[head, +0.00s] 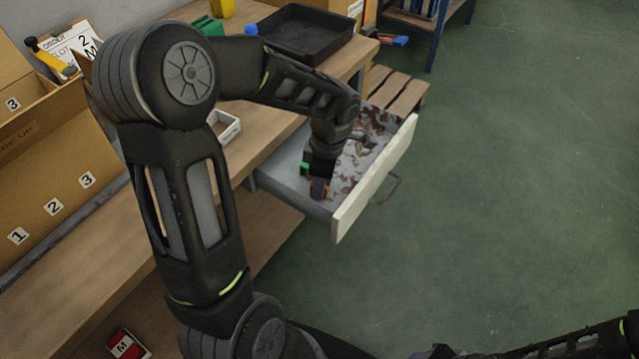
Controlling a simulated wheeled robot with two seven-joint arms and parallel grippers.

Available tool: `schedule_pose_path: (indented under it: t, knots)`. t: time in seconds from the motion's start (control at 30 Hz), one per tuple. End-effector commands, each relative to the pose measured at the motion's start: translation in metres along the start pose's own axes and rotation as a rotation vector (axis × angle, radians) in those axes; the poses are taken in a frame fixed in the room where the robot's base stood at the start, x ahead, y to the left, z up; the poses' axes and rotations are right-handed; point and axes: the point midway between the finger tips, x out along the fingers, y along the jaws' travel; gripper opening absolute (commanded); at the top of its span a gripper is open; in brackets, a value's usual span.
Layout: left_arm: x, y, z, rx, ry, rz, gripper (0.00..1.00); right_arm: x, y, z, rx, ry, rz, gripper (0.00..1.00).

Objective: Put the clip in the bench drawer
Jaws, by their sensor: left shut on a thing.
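The bench drawer (376,180) is pulled open, with its pale front panel facing right and a grey interior. My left gripper (312,179) points down over the near part of the drawer. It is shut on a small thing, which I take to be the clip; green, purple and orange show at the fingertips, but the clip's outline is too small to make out. I cannot tell whether it touches the drawer floor. My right gripper (440,351) is at the bottom edge, dark and partly cut off, away from the drawer.
Brown-and-white patterned material (372,128) lies in the far part of the drawer. On the wooden bench are a black tray (306,34), a small white box (226,127) and numbered cardboard bins (50,190). A slatted wooden pallet (395,90) stands behind the drawer. The green floor at right is clear.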

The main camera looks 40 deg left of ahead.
Motion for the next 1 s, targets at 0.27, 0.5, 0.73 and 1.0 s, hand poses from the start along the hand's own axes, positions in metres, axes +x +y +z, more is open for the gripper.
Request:
schedule_pose_path:
  t: [0.27, 0.5, 0.73, 1.0]
  knots:
    - [0.003, 0.0, 0.0, -0.001, 0.0, 0.0, 0.21, 0.004, 0.002, 0.0, 0.0, 0.0, 0.0, 0.36]
    - [0.002, 0.0, 0.0, 0.0, 0.0, 0.0, 0.4, 0.003, 0.001, 0.0, 0.0, 0.0, 0.0, 0.36]
    - [0.002, 0.0, 0.0, 0.0, 0.0, 0.0, 0.41, 0.003, 0.001, 0.0, 0.0, 0.0, 0.0, 0.36]
    - [-0.015, 0.001, 0.0, -0.001, 0.0, 0.003, 0.41, -0.001, -0.001, 0.0, 0.0, 0.0, 0.0, 0.36]
